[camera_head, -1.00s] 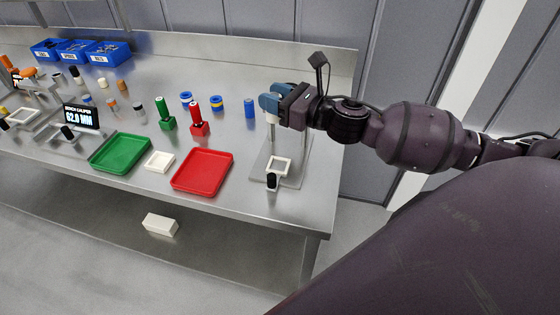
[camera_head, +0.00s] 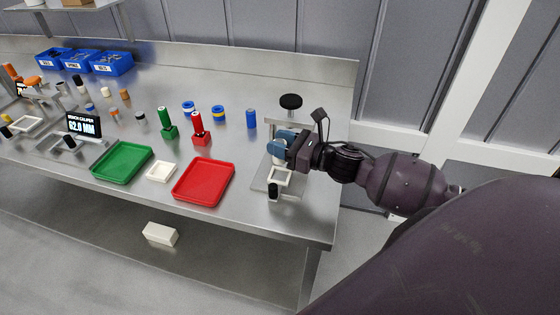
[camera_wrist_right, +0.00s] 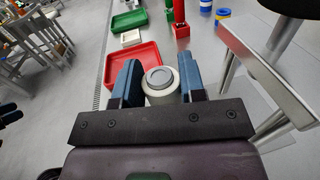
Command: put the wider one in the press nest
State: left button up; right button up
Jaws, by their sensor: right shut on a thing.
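My right gripper (camera_head: 279,146) is shut on a pale cylinder with a grey round top (camera_wrist_right: 160,78), held between its blue fingers in the right wrist view. In the head view the fingers mostly hide the cylinder; a pale part shows just below them. The press (camera_head: 290,102), with a black knob on top, stands at the bench's right end. Its nest, a white square frame (camera_head: 271,181), lies on the press base just below and in front of the gripper. The cylinder appears above or behind the nest; the exact gap is hidden. My left gripper is not in view.
A black-topped piece (camera_head: 273,191) stands at the front of the press base. A red tray (camera_head: 203,178), white square pad (camera_head: 161,171) and green tray (camera_head: 121,163) lie to the left. A caliper display (camera_head: 84,125) reads 62.0 MM. A blue cylinder (camera_head: 251,118) stands behind.

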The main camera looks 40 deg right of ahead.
aim_at(280, 161)
jog(key=shift+f, duration=3)
jog(key=o, duration=1)
jog(key=shift+f, duration=0.1)
